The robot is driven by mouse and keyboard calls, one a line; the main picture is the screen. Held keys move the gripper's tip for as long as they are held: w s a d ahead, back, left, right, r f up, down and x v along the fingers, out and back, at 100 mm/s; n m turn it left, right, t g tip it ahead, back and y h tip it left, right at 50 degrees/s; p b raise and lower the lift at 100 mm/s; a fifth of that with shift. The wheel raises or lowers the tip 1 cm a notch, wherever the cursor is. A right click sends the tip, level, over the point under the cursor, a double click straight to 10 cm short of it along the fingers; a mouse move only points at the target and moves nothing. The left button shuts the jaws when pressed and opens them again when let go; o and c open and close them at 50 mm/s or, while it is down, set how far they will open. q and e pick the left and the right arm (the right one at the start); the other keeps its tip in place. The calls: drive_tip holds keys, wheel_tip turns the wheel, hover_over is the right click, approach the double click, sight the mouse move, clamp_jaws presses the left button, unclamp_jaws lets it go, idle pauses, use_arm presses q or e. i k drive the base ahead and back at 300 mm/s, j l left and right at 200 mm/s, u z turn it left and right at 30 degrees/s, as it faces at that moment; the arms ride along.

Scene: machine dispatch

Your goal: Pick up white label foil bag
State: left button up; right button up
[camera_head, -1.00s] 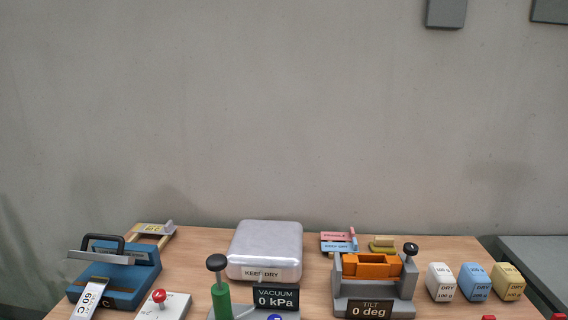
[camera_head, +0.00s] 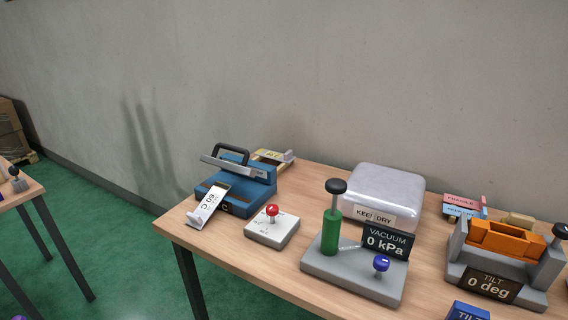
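No thing that I can surely name as the white label foil bag shows. A silvery, rounded, box-like thing (camera_head: 385,188) with a pale "KEEP DRY" label (camera_head: 374,215) sits at the back middle of the table; I cannot tell whether it is a bag or a case. A white strip marked "60 C" (camera_head: 209,203) lies sloping at the front of the blue sealer-like device (camera_head: 237,186) on the left. Neither of my grippers is in view.
The wooden table (camera_head: 247,274) also holds a white box with a red knob (camera_head: 273,226), a grey vacuum stand (camera_head: 353,276) with a green pump, and an orange tilt device (camera_head: 505,239). Another table (camera_head: 16,192) stands far left, with green floor (camera_head: 120,235) between.

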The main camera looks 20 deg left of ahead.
sight(197, 219)
drive_tip(key=u, duration=1.25)
